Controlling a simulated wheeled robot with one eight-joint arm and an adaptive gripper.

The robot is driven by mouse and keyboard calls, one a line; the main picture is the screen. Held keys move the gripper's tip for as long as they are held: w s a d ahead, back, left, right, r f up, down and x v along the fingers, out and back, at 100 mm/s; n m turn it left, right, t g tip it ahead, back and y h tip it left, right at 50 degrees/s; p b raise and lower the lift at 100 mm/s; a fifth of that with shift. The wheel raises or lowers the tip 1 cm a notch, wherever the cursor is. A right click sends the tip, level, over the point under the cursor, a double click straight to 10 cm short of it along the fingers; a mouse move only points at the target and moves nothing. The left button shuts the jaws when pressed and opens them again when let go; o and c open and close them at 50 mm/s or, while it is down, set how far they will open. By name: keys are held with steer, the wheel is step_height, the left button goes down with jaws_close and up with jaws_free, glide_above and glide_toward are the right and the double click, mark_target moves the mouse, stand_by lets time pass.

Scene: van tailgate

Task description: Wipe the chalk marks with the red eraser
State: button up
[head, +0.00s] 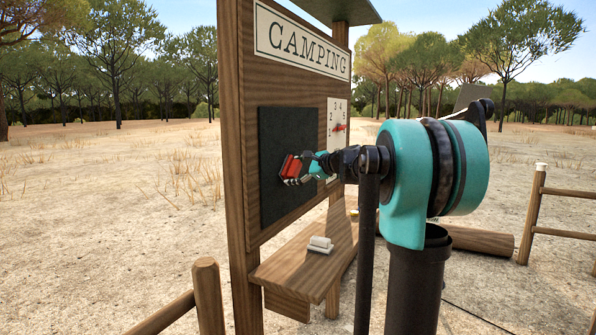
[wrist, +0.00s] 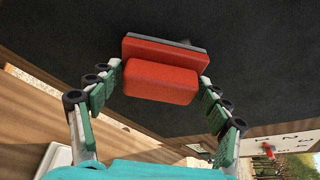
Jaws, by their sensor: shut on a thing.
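The red eraser (head: 291,167) is at the dark chalkboard (head: 273,195) on the wooden sign stand. In the wrist view the eraser (wrist: 160,82) has a red grip block and a wider red base with a grey pad facing the board. The pad looks against the board or very close to it. My gripper (head: 303,170) is shut on the grip block, with jointed green-padded fingers (wrist: 160,76) on both sides. I cannot make out clear chalk marks in either view; the eraser and gripper hide part of the board (wrist: 255,60).
A wooden shelf (head: 290,272) below the board bears a white block (head: 320,245). A numbered white panel (head: 337,112) with a red pointer (head: 340,127) is right of the board. Wooden posts (head: 208,295) stand in front; a roof overhangs the stand.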

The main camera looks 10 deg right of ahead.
steer(key=shift+s+a, duration=0.45)
steer(key=shift+s, duration=0.15)
steer(key=shift+r, duration=0.1)
steer(key=shift+w+d, duration=0.1)
steer(key=shift+w+d, duration=1.65)
steer(key=shift+w, duration=0.6)
steer(key=shift+w+d, duration=1.6)
steer(key=shift+w, duration=0.65)
steer(key=shift+w+d, duration=1.65)
steer(key=shift+w, duration=0.6)
steer(key=shift+s, duration=0.1)
steer(key=shift+s+a, duration=1.65)
steer(key=shift+s, duration=0.6)
steer(key=shift+s+a, duration=1.7)
steer(key=shift+s, duration=0.5)
steer(key=shift+s+a, duration=1.65)
steer(key=shift+s, duration=0.6)
